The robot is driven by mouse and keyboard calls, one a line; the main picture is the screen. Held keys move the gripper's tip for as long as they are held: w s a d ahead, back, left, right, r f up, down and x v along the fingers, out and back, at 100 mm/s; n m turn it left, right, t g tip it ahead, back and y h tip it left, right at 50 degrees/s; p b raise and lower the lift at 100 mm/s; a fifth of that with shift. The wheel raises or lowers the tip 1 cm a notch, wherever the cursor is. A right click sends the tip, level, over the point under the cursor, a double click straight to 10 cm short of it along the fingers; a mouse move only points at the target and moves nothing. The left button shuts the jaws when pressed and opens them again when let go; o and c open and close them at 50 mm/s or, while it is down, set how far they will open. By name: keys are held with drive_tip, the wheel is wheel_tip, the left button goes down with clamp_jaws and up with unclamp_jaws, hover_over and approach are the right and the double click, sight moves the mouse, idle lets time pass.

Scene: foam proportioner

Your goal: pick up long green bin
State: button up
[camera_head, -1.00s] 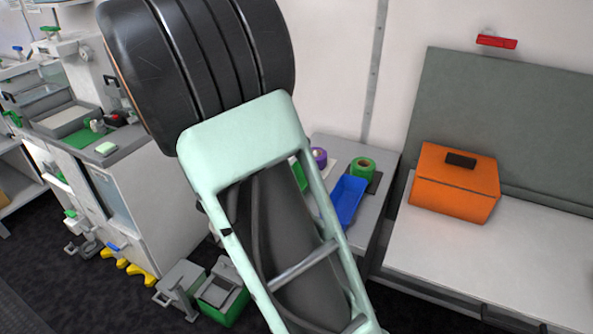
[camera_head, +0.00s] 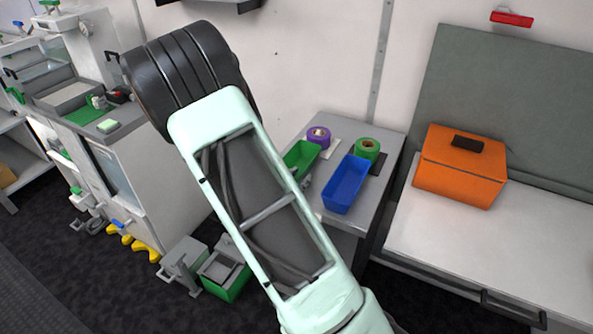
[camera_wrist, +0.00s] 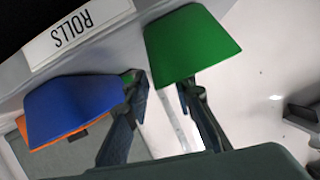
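The long green bin (camera_head: 299,158) lies on the grey side table, left of the blue bin (camera_head: 345,184), partly hidden by my arm. In the wrist view the green bin (camera_wrist: 190,45) is just beyond my fingertips, toward the top. The blue bin (camera_wrist: 75,108) is left of the fingers there. My gripper (camera_wrist: 162,84) is open, its two dark fingers apart with nothing held between them. The left finger is close to the blue bin; I cannot tell if they touch.
The table (camera_head: 385,200) also holds a purple tape roll (camera_head: 318,136) and a green tape roll (camera_head: 367,149). A ROLLS label (camera_wrist: 78,30) is on its edge. An orange box (camera_head: 460,168) sits on the bench at right. A grey-and-green box (camera_head: 226,275) stands on the floor.

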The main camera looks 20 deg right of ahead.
sight(308, 169)
drive_tip(key=x, duration=0.7)
drive_tip(key=shift+r, duration=0.1)
clamp_jaws()
